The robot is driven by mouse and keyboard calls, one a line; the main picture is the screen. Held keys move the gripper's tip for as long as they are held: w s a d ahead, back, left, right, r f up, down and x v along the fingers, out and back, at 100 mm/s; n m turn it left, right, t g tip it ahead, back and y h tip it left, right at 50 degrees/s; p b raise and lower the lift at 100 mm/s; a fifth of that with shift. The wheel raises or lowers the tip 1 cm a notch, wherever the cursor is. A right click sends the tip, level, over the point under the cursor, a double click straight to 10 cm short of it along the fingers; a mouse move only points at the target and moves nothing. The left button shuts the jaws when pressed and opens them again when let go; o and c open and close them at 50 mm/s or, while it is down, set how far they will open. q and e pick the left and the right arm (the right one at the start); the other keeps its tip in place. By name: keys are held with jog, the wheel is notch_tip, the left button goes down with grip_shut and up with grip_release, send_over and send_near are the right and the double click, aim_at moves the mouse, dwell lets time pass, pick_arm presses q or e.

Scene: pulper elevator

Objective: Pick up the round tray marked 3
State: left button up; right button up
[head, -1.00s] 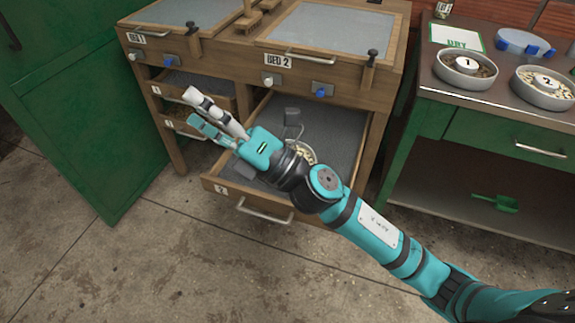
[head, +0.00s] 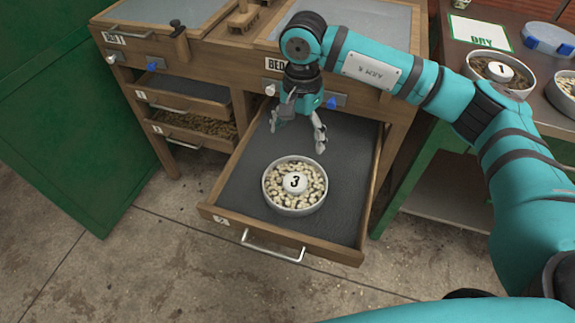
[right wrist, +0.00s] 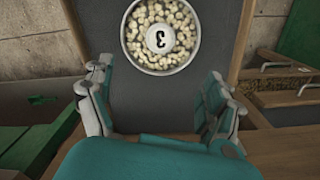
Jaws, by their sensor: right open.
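The round tray marked 3 (head: 295,186) is a grey bowl-like dish filled with pale beans, with a white numbered disc in its middle. It rests on the dark mat of the pulled-out drawer marked 2 (head: 240,180). My right gripper (head: 298,138) points down over the back of the drawer, open and empty, behind the tray and apart from it. In the right wrist view the tray (right wrist: 160,62) lies beyond the open fingers (right wrist: 157,100), near the top edge. My left gripper is not in view.
The wooden bench front with BED 2 (head: 375,95) stands just behind my right gripper. Round trays marked 1 (head: 475,64) and 2 (head: 563,98) are on the green-framed table at right. Drawer side walls flank the tray. A green cabinet (head: 60,130) stands at left.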

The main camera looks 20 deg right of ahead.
send_over(295, 181)
jog(key=f, duration=1.1)
jog(key=shift+d+f, duration=0.15)
jog(key=shift+d, duration=0.2)
jog(key=f, duration=0.4)
jog(key=shift+s+a+f+b, duration=0.15)
jog(key=shift+a+f+b, duration=0.1)
jog(key=shift+a+b, duration=0.1)
jog(key=shift+f, duration=0.35)
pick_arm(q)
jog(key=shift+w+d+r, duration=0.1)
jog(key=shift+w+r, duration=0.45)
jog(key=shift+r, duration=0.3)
pick_arm(e)
jog(key=c, duration=1.6)
